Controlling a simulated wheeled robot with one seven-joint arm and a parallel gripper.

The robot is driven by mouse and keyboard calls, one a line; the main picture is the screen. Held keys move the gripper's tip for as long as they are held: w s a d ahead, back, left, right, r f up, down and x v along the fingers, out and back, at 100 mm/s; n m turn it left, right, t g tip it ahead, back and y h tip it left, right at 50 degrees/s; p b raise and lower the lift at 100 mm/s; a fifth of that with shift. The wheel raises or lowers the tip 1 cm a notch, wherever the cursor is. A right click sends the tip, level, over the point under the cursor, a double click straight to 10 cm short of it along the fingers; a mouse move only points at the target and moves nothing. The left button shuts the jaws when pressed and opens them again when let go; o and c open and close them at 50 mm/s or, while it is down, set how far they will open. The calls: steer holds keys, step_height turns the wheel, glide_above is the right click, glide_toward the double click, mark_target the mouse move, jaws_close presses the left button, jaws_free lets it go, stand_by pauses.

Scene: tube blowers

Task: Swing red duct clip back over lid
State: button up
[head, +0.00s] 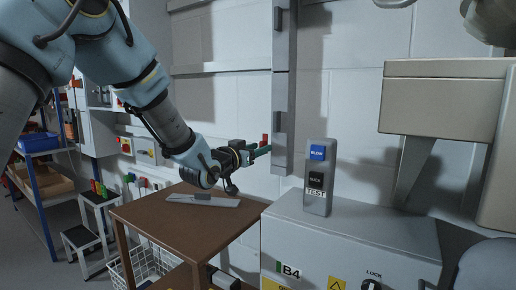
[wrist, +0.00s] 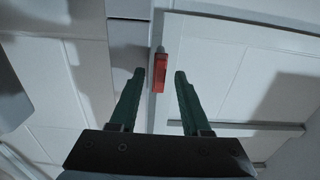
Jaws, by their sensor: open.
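The red clip (wrist: 161,72) is a small red block on the edge of a pale vertical duct in the wrist view. My gripper (wrist: 163,75) is open and empty. In the head view, the red clip (head: 265,140) shows at the left edge of the grey vertical duct (head: 283,110), and my gripper (head: 268,149) points at it from the left. Whether the fingers touch the clip cannot be told.
A brown table (head: 185,222) with a flat grey object (head: 203,200) stands below my arm. A grey cabinet marked B4 (head: 350,235) carries an upright control box (head: 319,178) with a blue button, right of the duct. A beige box (head: 440,105) is at upper right.

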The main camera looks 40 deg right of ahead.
jaws_close()
stand_by(0.3)
stand_by(0.3)
